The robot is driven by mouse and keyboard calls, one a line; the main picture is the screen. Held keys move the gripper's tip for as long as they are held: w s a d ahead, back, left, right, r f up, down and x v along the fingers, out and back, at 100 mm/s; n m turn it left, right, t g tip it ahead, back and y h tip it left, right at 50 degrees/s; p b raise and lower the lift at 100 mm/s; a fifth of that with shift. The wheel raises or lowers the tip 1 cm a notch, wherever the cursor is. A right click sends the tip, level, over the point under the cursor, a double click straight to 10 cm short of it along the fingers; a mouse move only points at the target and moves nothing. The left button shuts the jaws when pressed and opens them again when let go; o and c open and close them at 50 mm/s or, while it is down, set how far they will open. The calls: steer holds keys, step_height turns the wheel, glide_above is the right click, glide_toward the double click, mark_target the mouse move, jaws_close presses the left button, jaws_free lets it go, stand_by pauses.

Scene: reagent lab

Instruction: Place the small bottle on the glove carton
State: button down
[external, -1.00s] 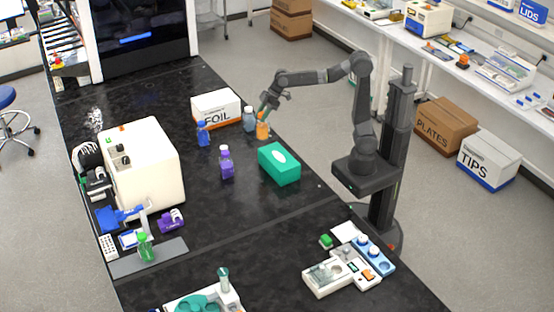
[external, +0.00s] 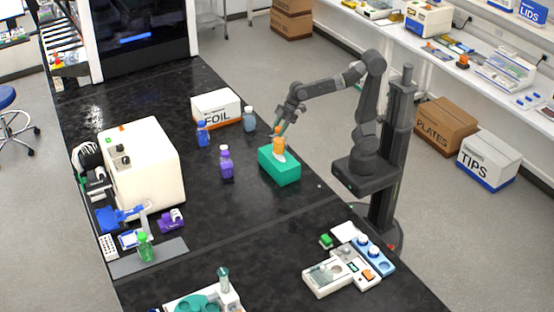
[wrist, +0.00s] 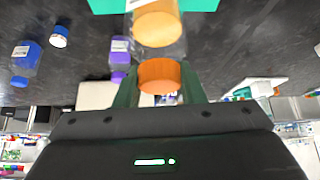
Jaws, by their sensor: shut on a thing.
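The small bottle (external: 279,146), with orange contents and an orange cap, is upright in my gripper (external: 281,130). My gripper is shut on its cap end. The glove carton (external: 282,172) is a teal box with a pale oval opening on top, standing on the black bench. The bottle is over the carton's top; I cannot tell whether its base touches it. In the wrist view, the orange cap (wrist: 160,76) is between my green fingers, and strips of the teal carton (wrist: 108,7) show at the top edge.
A purple bottle (external: 227,163) stands left of the carton. A blue bottle (external: 202,134), a grey-blue bottle (external: 249,120) and the FOIL box (external: 216,109) stand behind it. A white instrument (external: 146,168) is at the left. Bench in front of the carton is clear.

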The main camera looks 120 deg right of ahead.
steer(key=shift+f, duration=1.3)
steer(key=shift+f, duration=0.2)
steer(key=c, duration=0.9)
jaws_free()
steer(key=shift+s+r, duration=0.1)
steer(key=shift+r, duration=0.35)
steer(key=v, duration=1.1)
steer(key=shift+s+d+r, duration=0.1)
steer(key=shift+s+r, duration=0.05)
steer(key=shift+r, duration=0.05)
